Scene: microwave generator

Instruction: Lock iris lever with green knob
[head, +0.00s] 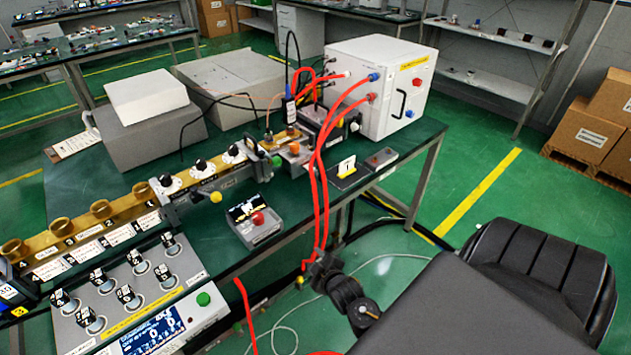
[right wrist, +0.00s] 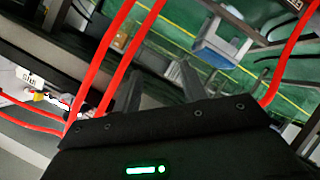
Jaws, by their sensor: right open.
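The brass waveguide line (head: 110,215) runs along the bench in the head view. A small green knob (head: 277,161) sits near its right part, beside a dark flange; I cannot tell the lever's position under it. A yellow knob (head: 216,197) is lower left of it. Another green knob (head: 203,299) is on the grey control panel. My right gripper (head: 320,264) is off the front edge of the bench, below and right of the line, apart from the knobs. In the right wrist view its two dark fingers (right wrist: 160,85) are apart with nothing between them. My left gripper is not in view.
Red hoses (head: 318,190) hang from the white cabinet (head: 375,85) down the bench front, close to my right gripper. They also cross the right wrist view (right wrist: 105,60). A small box with a red button (head: 258,222) stands near the bench edge.

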